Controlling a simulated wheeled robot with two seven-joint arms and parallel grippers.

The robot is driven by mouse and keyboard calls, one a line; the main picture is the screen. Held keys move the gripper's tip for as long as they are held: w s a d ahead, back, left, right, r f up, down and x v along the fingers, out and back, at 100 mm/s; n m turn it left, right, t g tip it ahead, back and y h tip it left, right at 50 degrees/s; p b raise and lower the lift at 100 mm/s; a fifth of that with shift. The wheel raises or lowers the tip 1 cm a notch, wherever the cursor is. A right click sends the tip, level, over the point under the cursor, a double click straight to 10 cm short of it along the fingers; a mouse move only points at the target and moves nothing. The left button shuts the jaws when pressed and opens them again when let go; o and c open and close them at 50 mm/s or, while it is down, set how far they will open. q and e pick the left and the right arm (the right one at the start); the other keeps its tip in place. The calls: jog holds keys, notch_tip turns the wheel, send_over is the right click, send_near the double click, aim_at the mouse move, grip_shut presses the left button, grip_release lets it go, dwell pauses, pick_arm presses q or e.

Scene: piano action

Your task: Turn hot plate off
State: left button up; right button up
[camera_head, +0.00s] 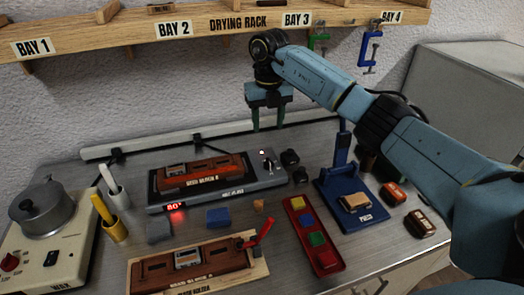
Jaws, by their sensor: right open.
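The hot plate (215,197) is a long grey unit at the middle of the bench, with a lit red display (175,206) that seems to read 80. A dark knob (268,165) with a pale mark sits on its right end, and a small light glows above it. A reddish-brown block (200,173) lies on its dark top. My right gripper (268,127) points down with its two fingers apart and empty. In the picture it is just above the knob, apart from it. My left gripper is not in view.
A drying rack (215,26) hangs above on the wall. A wax pot (41,210) stands far left, with brush cups beside it. A red tray (311,233) of coloured blocks, a blue press (350,205) and a wooden holder (195,266) stand around the front and right.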

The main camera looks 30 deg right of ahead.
send_over(269, 160)
jog(key=f, duration=0.5)
jog(key=shift+s+a, duration=0.1)
jog(key=shift+s, duration=0.15)
jog(key=f, duration=0.3)
jog(key=shift+w+f, duration=0.2)
jog(key=shift+f, duration=0.05)
notch_tip(269, 160, down, 2)
jog(key=shift+f, duration=0.95)
jog(key=shift+c, duration=0.3)
jog(key=c, duration=0.9)
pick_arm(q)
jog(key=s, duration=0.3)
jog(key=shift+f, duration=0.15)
